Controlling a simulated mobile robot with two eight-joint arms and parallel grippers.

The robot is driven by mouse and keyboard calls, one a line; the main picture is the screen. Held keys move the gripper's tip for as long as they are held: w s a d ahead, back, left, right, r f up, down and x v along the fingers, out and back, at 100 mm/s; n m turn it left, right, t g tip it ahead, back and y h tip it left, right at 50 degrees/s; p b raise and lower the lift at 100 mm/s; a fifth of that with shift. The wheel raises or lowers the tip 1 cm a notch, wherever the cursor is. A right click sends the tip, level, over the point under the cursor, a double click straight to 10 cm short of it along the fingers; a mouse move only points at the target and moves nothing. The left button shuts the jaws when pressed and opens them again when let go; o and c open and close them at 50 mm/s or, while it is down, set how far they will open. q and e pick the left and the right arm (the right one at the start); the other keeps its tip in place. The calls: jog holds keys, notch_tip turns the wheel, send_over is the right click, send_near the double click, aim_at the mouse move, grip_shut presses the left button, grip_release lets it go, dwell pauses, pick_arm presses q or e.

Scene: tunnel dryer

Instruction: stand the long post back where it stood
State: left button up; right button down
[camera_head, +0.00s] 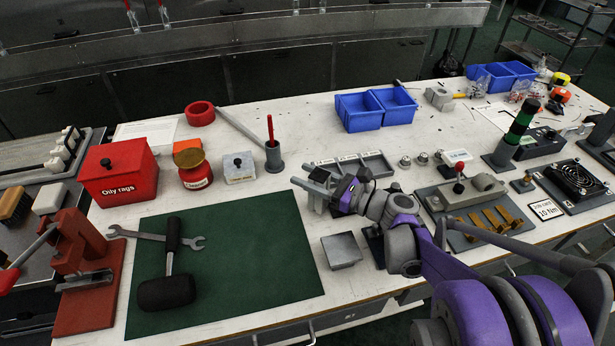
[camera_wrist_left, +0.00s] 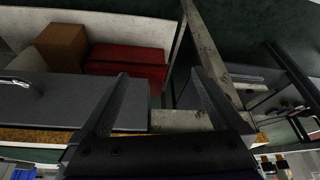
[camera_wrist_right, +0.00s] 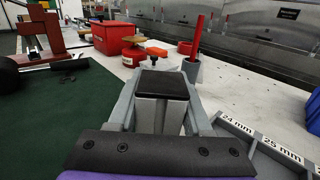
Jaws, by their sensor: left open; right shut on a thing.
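My right gripper (camera_head: 314,190) is shut on the long post, a grey squared piece with a dark top (camera_wrist_right: 162,86). In the right wrist view the post is between the two fingers, its lower end hidden by the gripper. In the head view it shows only as a small part at the fingertips, above the white table just right of the green mat. Whether its foot touches the table cannot be told. My left gripper (camera_wrist_left: 160,98) is open and empty, away from the tabletop and out of the head view.
The green mat (camera_head: 225,265) bears a mallet (camera_head: 168,275) and a spanner. A grey square block (camera_head: 342,249) stands in front of my right gripper. A compartment tray (camera_head: 372,163) and a grey cup with a red rod (camera_head: 273,157) are behind. In the left wrist view a red box (camera_wrist_left: 125,62) lies near.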

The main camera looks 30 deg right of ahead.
jog(key=shift+f, duration=0.35)
jog(key=shift+s+a+f+b, duration=0.15)
jog(key=shift+a+f+b, duration=0.1)
jog(key=shift+b, duration=0.1)
jog(key=shift+c, duration=1.6)
grip_release()
jog(key=shift+r, duration=0.15)
jog(key=p+v, duration=0.2)
jog(key=v, duration=1)
jog(key=shift+d+r, duration=0.3)
jog(key=shift+r, duration=0.1)
